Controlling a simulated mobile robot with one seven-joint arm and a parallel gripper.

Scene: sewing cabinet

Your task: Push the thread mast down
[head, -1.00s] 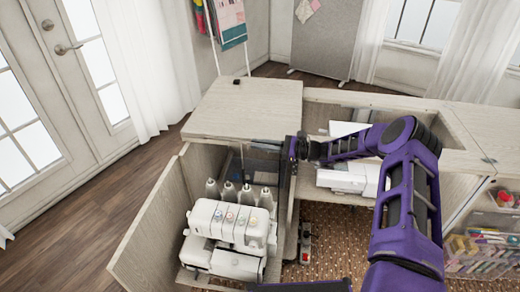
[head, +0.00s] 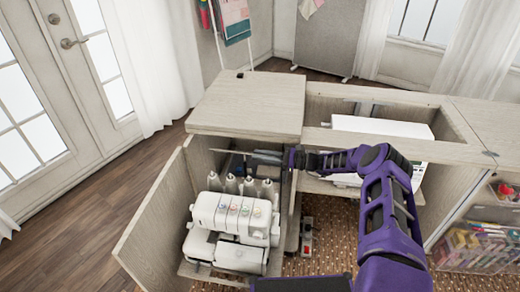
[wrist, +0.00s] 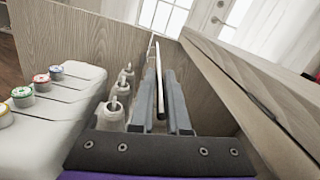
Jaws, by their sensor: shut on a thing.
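The thread mast, a thin bar, runs between my gripper's two grey fingers in the wrist view (wrist: 159,88). My gripper (wrist: 160,78) is shut on it. In the head view, my gripper (head: 250,160) reaches leftward into the cabinet behind the white overlock machine (head: 228,215), just under the cabinet top. The mast there is small and mostly hidden by the fingers. The row of grey thread cones (head: 249,187) stands between the machine and my gripper. Cones (wrist: 122,90) also show left of the fingers in the wrist view.
The wooden cabinet top (head: 250,105) overhangs close above my gripper. The open door panel (head: 155,220) stands left of the machine. A white sewing machine (head: 380,127) sits in the well at right. A clear bin of supplies (head: 480,245) is at lower right.

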